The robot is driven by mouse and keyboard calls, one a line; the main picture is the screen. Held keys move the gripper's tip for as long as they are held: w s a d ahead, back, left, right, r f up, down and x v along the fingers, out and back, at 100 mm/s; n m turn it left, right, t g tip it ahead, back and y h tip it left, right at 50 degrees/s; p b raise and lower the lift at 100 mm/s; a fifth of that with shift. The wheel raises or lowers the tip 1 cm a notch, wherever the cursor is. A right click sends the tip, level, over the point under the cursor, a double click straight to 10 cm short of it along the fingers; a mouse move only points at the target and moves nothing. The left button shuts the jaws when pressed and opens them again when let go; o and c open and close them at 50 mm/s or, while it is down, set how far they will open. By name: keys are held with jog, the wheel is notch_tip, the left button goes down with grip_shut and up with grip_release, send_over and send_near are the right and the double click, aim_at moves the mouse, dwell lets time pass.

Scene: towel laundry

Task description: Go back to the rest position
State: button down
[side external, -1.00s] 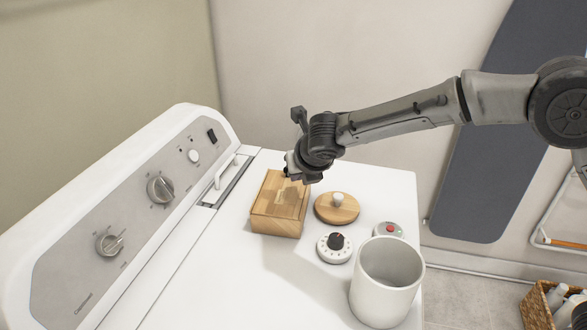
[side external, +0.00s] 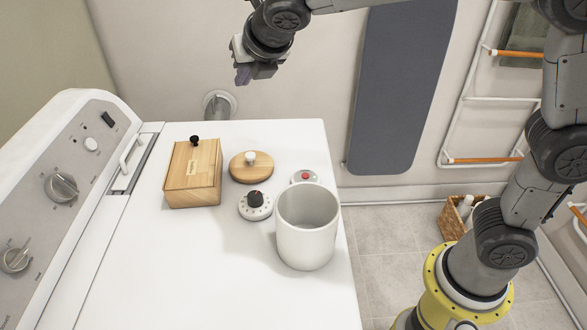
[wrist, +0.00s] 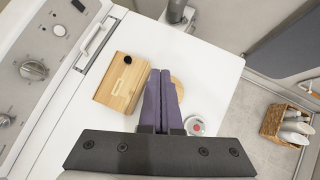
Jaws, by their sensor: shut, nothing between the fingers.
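My gripper (side external: 243,76) hangs in the air above the back of the white machine top, well clear of everything on it. In the wrist view its two purple fingers (wrist: 160,98) are together with nothing between them. The wooden box (side external: 193,174) with a black knob sits closed on the machine top; it also shows in the wrist view (wrist: 118,84). The round wooden lid (side external: 251,168) with a white knob lies to its right, and my fingers partly hide it in the wrist view.
A white canister (side external: 308,240), a dial timer (side external: 256,206) and a red-button device (side external: 304,177) stand on the machine top. The control panel (side external: 70,170) rises at left. An ironing board (side external: 400,90) leans on the back wall. A wicker basket (side external: 455,222) is on the floor.

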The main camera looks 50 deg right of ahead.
jog(key=s+d+r+m, duration=0.3)
jog(key=s+d+m, duration=1)
jog(key=s, duration=0.4)
jog(key=s+f+m+g+y, duration=0.1)
jog(key=s+f+m, duration=0.4)
jog(key=s+m, duration=0.2)
jog(key=s+a+f+m+g+y, duration=0.1)
jog(key=s+f+m+g, duration=0.1)
jog(key=s+f+m, duration=0.4)
jog(key=s+m, duration=0.1)
jog(key=m, duration=0.4)
